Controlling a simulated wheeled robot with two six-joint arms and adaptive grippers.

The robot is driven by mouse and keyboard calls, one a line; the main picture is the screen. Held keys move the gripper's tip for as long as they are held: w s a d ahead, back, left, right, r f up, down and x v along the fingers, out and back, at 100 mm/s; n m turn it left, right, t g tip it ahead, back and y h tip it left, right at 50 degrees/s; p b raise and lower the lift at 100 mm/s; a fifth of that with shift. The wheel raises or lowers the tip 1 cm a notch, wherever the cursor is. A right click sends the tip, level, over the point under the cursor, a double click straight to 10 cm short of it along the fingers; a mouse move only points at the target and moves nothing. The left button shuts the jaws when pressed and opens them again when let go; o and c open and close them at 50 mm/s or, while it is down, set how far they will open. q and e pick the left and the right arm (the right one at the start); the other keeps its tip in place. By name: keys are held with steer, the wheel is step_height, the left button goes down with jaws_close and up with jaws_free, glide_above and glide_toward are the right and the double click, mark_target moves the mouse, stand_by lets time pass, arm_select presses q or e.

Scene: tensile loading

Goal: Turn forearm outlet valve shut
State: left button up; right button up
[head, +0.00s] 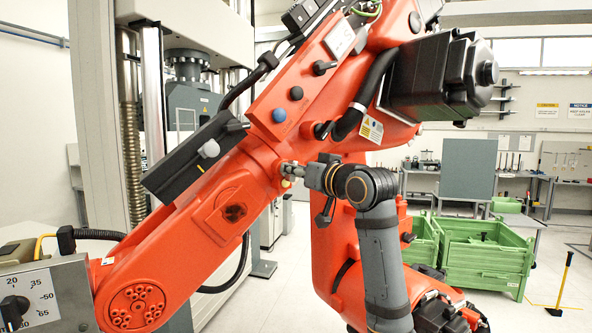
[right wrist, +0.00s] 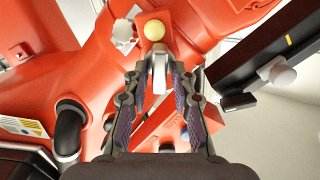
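The orange robot arm's forearm (head: 222,205) slopes across the head view. A small silver valve fitting (head: 291,170) sticks out of its side. In the right wrist view the silver lever (right wrist: 160,70) lies below a round pale-yellow knob (right wrist: 154,30) on the orange surface. My right gripper (head: 305,173) is at the fitting in the head view. In the right wrist view its two fingers (right wrist: 159,75) stand apart, one on each side of the lever, with narrow gaps showing. My left gripper is in neither view.
A black box with a pale knob (head: 195,158) sits on the forearm, close by at the right wrist view's upper right (right wrist: 262,75). A grey dial panel (head: 45,295) stands at lower left. Green crates (head: 487,258) stand on the floor at right.

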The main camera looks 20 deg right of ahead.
jaws_close()
steer(key=m, duration=1.4)
steer(key=m+p, duration=0.1)
steer(key=m, duration=0.5)
steer(key=shift+d+f+m, duration=0.2)
steer(key=shift+f+m, duration=0.2)
steer(key=shift+w, duration=0.1)
stand_by(0.3)
